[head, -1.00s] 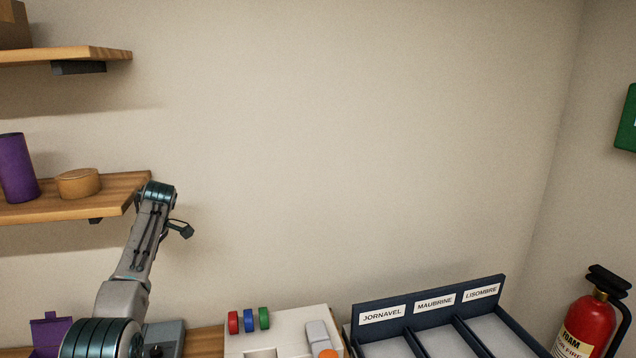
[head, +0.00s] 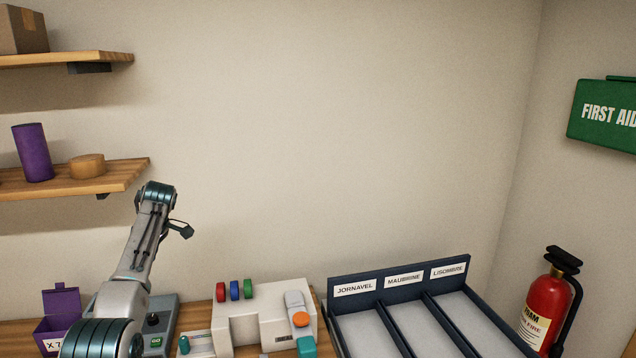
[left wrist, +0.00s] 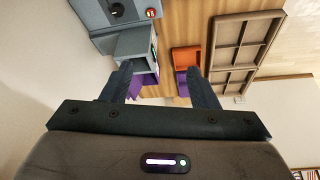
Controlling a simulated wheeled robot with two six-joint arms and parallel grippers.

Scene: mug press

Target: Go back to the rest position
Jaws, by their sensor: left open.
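My left arm (head: 139,250) rises at the left of the head view, in front of the wall and close to the lower shelf's right end; the gripper's jaws cannot be made out there. In the left wrist view my left gripper (left wrist: 160,88) has its two dark fingers spread wide apart, with nothing held between them. Beyond the fingers lie a grey machine (left wrist: 93,14), an orange box (left wrist: 186,60) and a wooden compartment tray (left wrist: 241,45). My right gripper is in neither view.
On the bench stand a purple box (head: 62,302), a white machine (head: 258,324) with coloured knobs, and a dark labelled sorter (head: 318,283). A fire extinguisher (head: 543,308) stands at the right. Shelves (head: 75,181) hold a purple cylinder (head: 33,153). The wall's middle is clear.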

